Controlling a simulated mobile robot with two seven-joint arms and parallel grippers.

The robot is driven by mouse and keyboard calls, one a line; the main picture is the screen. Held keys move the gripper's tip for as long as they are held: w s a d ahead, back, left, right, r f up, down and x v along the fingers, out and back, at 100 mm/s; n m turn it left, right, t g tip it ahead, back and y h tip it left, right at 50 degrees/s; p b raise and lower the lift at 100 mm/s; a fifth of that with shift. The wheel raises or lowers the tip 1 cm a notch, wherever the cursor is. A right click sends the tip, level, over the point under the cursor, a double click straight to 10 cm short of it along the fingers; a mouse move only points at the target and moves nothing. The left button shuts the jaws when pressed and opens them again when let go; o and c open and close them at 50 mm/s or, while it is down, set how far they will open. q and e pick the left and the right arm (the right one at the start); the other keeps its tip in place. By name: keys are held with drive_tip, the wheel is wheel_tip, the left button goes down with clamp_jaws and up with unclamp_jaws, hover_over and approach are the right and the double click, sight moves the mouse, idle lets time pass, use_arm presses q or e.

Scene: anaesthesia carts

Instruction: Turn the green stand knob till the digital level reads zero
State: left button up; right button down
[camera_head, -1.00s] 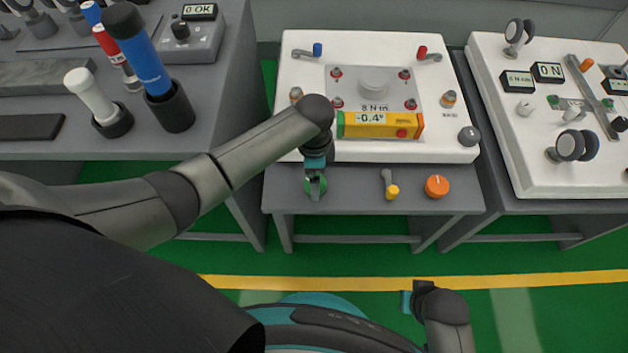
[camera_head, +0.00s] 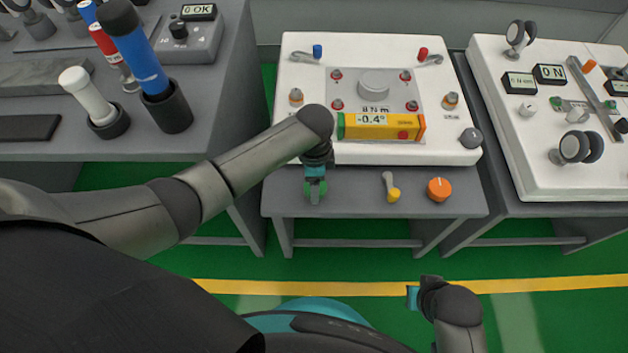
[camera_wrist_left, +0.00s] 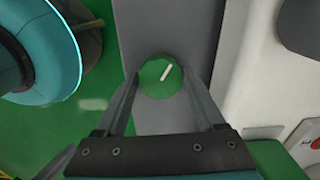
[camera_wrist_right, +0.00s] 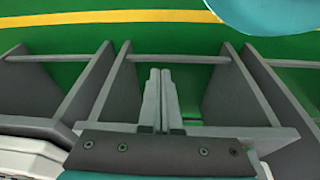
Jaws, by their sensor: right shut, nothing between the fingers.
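The green knob (camera_wrist_left: 158,76) with a white mark sits on the grey stand's front ledge. My left gripper (camera_head: 315,192) is over it. In the left wrist view its fingers (camera_wrist_left: 161,76) stand on both sides of the knob, very close to its rim; I cannot tell whether they touch it. The mark slants to the upper right. The yellow digital level (camera_head: 385,133) lies on the white panel (camera_head: 430,70) and reads -0.4°. My right gripper (camera_head: 411,297) is low at the front, away from the stand; its fingers (camera_wrist_right: 162,72) are together and empty.
A yellow-tipped lever (camera_head: 391,188) and an orange knob (camera_head: 439,189) sit on the ledge (camera_head: 350,185) right of the green knob. A bench with a blue-handled tool (camera_head: 139,55) stands left. Another white panel (camera_head: 540,170) stands right. Green floor is open in front.

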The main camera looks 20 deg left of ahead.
use_arm(q)
drive_tip(key=c, duration=0.9)
drive_tip(key=n+p, duration=0.4)
drive_tip(key=p, duration=0.1)
drive_tip(key=shift+d+r, duration=0.1)
drive_tip(key=shift+r, duration=0.05)
drive_tip(key=n+p, duration=0.4)
drive_tip(key=n, duration=0.3)
drive_tip(key=shift+d+n, duration=0.1)
drive_tip(key=shift+n, duration=0.5)
drive_tip(key=n+p, duration=0.1)
drive_tip(key=n, duration=0.8)
drive_tip(key=shift+p, duration=0.3)
drive_tip(key=shift+n, duration=1.3)
use_arm(e)
drive_tip(key=s+d+f, duration=0.3)
drive_tip(key=s+f, duration=0.2)
drive_tip(key=s, duration=0.2)
drive_tip(key=s+d+f+g, duration=0.1)
drive_tip(key=s+d+f, duration=0.3)
drive_tip(key=s, duration=0.3)
drive_tip(key=shift+f+h, duration=0.4)
drive_tip(key=shift+a, duration=0.1)
